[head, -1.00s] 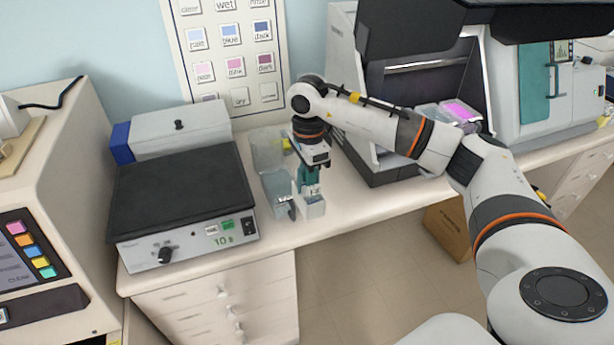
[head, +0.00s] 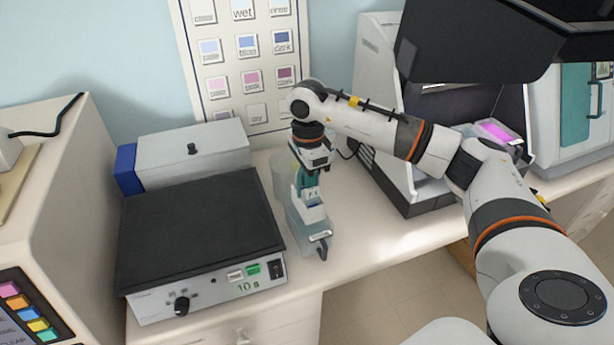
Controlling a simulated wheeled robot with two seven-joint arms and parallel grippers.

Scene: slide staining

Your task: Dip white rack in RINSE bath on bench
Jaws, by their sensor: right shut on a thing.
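My right gripper (head: 309,186) points down with teal fingers and is shut on the white rack (head: 313,214). The rack is small, upright and pale, with bluish slots near its top. It is over the front part of a translucent bath (head: 304,236) on the bench; I cannot tell whether its lower end is inside the bath or just above it. A dark handle (head: 322,246) shows at the bath's front end. The gripper and rack hide part of the bath, and no RINSE label is readable on it. My left gripper is not in view.
A black-topped hotplate (head: 200,230) reading "10 s" stands left of the bath, a grey box (head: 194,152) behind it. An open-fronted machine (head: 385,165) stands to the right. Bare bench (head: 365,225) lies between bath and machine. A colour chart (head: 245,70) hangs behind.

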